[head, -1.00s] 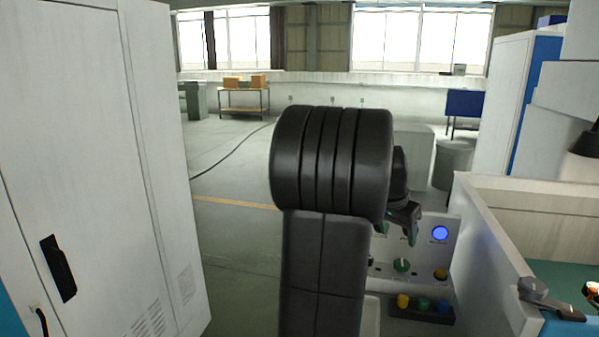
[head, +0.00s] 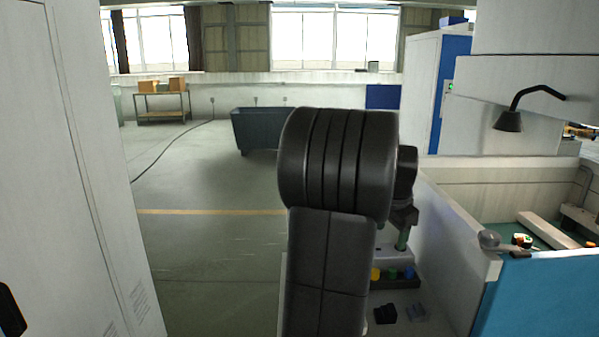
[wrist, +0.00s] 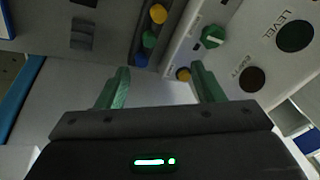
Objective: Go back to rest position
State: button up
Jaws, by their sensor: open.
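My gripper (wrist: 160,82) is open in the wrist view, its two green fingers wide apart with nothing between them. The wrist view looks at a pale control panel (wrist: 185,45) with a green knob (wrist: 213,37) and a dark green round part marked LEVEL (wrist: 295,36). Yellow, green and blue buttons (wrist: 149,39) sit in a dark strip beside it. The same buttons show low in the head view (head: 392,273).
A tall white cabinet (head: 70,170) stands close on the left. A white-walled tank with a blue front (head: 540,295) is close on the right. A dark bin (head: 258,128) stands farther back. Open floor (head: 205,240) lies ahead on the left.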

jog(key=shift+w+a+f+m+t+y+b, duration=0.2)
jog(key=shift+w+f+m+y, duration=0.35)
jog(key=shift+m, duration=0.4)
jog(key=shift+w+a+f+m+t+y+b, duration=0.2)
jog(key=shift+w+f+m+y, duration=0.15)
jog(key=shift+f+m+y, duration=0.45)
jog(key=shift+w+a+f+m+t+y+b, duration=0.2)
jog(key=shift+w+f+m+y, duration=0.2)
jog(key=shift+m, duration=0.65)
jog(key=shift+r, duration=0.1)
